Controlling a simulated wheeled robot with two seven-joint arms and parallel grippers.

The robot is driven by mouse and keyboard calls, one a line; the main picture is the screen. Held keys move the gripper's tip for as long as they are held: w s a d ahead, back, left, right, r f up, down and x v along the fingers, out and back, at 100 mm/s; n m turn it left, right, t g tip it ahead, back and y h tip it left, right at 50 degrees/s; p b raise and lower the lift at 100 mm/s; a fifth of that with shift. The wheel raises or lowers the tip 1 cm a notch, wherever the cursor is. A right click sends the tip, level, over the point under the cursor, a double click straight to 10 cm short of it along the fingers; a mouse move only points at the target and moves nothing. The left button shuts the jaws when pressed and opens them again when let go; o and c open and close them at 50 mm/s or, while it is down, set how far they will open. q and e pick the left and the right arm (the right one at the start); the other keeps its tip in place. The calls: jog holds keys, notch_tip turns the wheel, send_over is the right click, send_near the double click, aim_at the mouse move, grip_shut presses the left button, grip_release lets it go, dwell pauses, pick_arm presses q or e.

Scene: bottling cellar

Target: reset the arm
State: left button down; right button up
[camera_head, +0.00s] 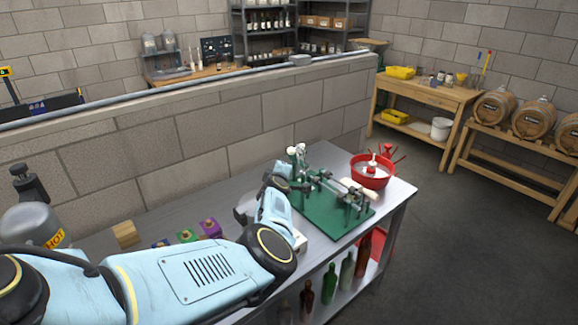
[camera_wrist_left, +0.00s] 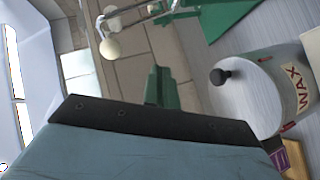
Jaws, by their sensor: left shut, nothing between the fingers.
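My left arm comes in from the left in the head view and reaches over the grey metal bench (camera_head: 330,157). My left gripper (camera_head: 275,182) is shut and empty, just left of the green machine (camera_head: 318,190) on its green base board (camera_head: 320,222). The arm partly hides the gripper and the bench below it. In the left wrist view a metal pot marked WAX (camera_wrist_left: 262,97), with a black knob on its lid, stands at the right. Green machine parts (camera_wrist_left: 160,85) and a pale ball knob (camera_wrist_left: 110,48) also show there. My right gripper is not in view.
A red bowl (camera_head: 371,178) stands at the bench's right end. A metal vessel marked HOT (camera_head: 35,226), a wooden block (camera_head: 125,234) and small coloured blocks (camera_head: 209,228) are at the left. Bottles (camera_head: 329,283) stand on the lower shelf. A low block wall (camera_head: 200,140) runs behind the bench.

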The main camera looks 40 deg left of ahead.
pick_arm(q)
jog(key=shift+s+d+r, duration=0.25)
jog(key=shift+d+r, duration=0.7)
jog(key=shift+r, duration=0.05)
jog(key=shift+s+d+r, duration=0.25)
jog(key=shift+d+r, duration=0.65)
jog(key=shift+r, duration=0.1)
